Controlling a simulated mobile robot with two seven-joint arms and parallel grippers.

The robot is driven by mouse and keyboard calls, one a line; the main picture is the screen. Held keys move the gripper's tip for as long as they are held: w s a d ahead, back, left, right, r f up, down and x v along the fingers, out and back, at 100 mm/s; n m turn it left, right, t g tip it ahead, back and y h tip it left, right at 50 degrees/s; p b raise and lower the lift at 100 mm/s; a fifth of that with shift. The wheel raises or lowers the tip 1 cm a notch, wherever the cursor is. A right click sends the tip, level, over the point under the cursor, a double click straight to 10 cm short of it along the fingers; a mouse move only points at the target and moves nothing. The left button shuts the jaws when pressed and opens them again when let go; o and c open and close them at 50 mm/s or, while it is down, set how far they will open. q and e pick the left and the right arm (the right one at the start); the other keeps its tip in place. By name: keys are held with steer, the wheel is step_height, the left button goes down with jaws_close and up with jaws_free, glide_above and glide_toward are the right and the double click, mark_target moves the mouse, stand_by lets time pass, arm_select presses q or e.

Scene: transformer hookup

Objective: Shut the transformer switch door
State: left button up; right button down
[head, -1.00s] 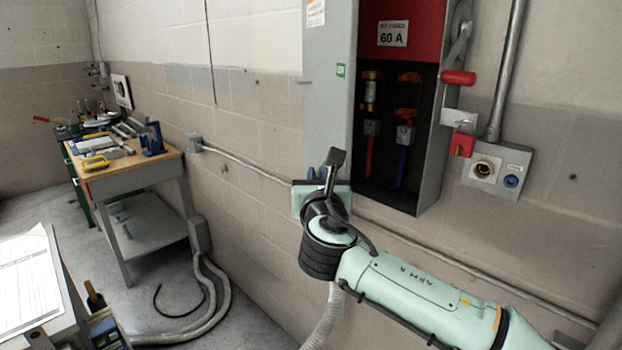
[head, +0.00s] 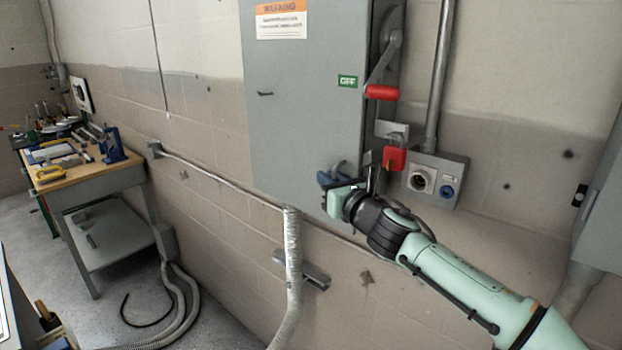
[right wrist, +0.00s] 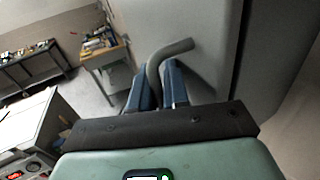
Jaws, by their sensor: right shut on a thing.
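The grey switch door (head: 300,110) hangs at the front of the switch box and covers its inside in the head view. It bears an orange and white warning label and a green OFF sign. My right gripper (head: 330,178) is at the door's lower right part. In the right wrist view its blue fingers (right wrist: 157,85) are shut on the grey bent door handle (right wrist: 167,52), which stands out from the door face (right wrist: 185,20). Whether the door edge touches the box frame is hard to tell. My left gripper is not in view.
A red-gripped switch lever (head: 382,92) is on the box's right side, above a red padlock (head: 395,158). A socket box (head: 437,180) is to its right. A flexible conduit (head: 292,265) rises below the door. A workbench (head: 85,165) stands at the left.

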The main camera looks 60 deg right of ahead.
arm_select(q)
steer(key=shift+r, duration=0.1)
arm_select(e)
steer(key=shift+s+d, duration=0.2)
steer(key=shift+d, duration=0.25)
steer(key=c, duration=1.5)
jaws_free()
steer(key=shift+r, duration=0.1)
steer(key=shift+s, duration=0.15)
steer(key=shift+s+a, duration=0.2)
steer(key=shift+s, duration=0.1)
arm_select(q)
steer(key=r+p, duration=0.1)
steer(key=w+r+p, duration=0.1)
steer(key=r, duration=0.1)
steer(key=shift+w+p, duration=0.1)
steer(key=shift+p, duration=0.3)
arm_select(e)
steer(key=v, duration=1.2)
steer(key=shift+a, duration=0.4)
steer(key=shift+w, duration=0.1)
